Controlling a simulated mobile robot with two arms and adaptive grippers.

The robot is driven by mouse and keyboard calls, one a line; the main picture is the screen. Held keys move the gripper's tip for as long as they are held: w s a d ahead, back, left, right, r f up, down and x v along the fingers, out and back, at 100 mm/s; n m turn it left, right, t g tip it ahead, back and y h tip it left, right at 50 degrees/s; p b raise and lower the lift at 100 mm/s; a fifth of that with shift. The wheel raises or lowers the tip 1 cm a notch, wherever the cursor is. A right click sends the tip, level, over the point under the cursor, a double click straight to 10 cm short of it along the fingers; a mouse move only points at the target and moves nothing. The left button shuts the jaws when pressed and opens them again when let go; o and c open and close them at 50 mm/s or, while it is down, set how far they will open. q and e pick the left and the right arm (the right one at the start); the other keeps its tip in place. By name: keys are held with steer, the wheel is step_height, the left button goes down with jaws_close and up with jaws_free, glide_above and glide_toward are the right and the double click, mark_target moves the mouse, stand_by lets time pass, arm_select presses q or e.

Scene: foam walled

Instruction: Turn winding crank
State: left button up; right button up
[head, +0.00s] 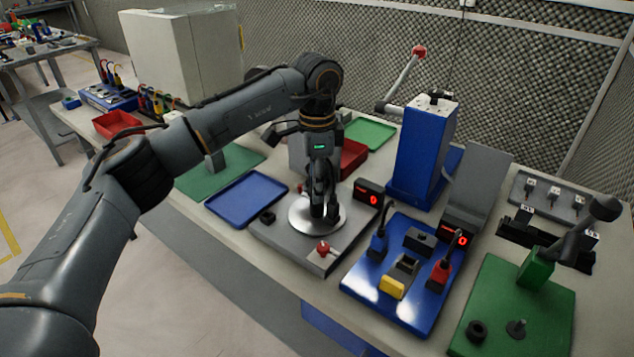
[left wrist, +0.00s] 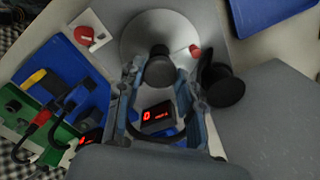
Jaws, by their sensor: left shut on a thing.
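The winder is a grey base (head: 272,233) with a round silver disc (head: 300,219) on top. The disc also shows in the left wrist view (left wrist: 148,30). A black crank knob (left wrist: 160,72) stands at the disc's edge, between the fingers of my left gripper (left wrist: 158,82). In the head view my left gripper (head: 325,212) points down over the disc, shut on the knob, and hides most of it. A counter (head: 369,195) behind the disc reads 0. My right gripper is not in view.
A red knob (head: 322,249) sits at the base's front corner and a black knob (head: 267,217) at its left. A blue tray (head: 247,199) lies left. A blue fixture board (head: 360,280) with plugs and a blue lever press (head: 422,150) stand close on the right.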

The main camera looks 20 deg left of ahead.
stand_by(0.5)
arm_select(q)
steer(key=o, duration=1.2)
step_height(320, 180, up, 12)
steer(key=shift+r, duration=0.1)
